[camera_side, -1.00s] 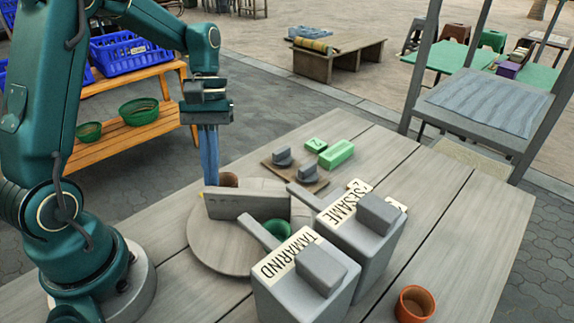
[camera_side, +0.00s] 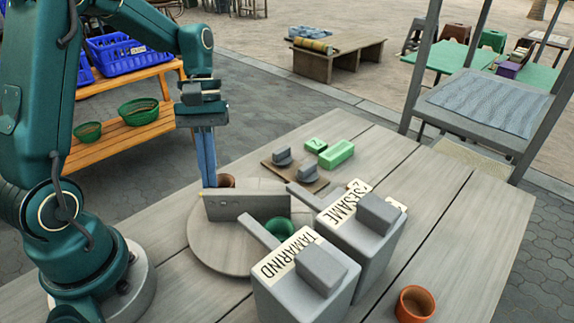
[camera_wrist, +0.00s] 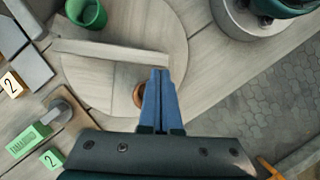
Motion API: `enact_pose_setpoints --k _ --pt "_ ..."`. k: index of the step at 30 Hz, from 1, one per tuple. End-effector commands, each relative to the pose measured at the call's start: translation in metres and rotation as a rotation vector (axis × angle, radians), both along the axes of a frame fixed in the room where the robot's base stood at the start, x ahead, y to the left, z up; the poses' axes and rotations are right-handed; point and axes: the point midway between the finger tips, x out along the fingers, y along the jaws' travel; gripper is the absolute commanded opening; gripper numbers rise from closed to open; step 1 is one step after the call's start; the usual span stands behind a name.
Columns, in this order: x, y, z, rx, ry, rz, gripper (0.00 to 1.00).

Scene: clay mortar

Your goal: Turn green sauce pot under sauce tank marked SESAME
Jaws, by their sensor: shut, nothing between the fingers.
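The green sauce pot (camera_side: 280,229) stands on the round wooden turntable (camera_side: 212,258), between the spouts of the two grey tanks. The tank marked SESAME (camera_side: 362,238) is behind the one marked TAMARIND (camera_side: 300,288). An upright grey board (camera_side: 245,208) crosses the turntable. My gripper (camera_side: 209,186) is shut and empty, pointing down at the board's left end, on its far side; contact is unclear. A brown pot (camera_side: 227,181) stands beside the fingers. The wrist view shows the green pot (camera_wrist: 87,12) across the board (camera_wrist: 110,54) from my gripper (camera_wrist: 160,72).
A small board with two grey knobs (camera_side: 307,173) and green blocks (camera_side: 337,154) lie behind the turntable. An orange pot (camera_side: 414,304) stands at the front right. The table's right side (camera_side: 460,215) is mostly clear.

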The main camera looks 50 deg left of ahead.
Motion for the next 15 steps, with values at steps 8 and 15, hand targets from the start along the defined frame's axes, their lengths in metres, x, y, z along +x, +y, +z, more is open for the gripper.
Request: enact_pose_setpoints --k 8,15 --pt "-0.009 -0.004 0.000 0.000 0.001 0.121 0.00" --pt "-0.016 -0.009 0.000 0.000 0.001 0.242 0.00"
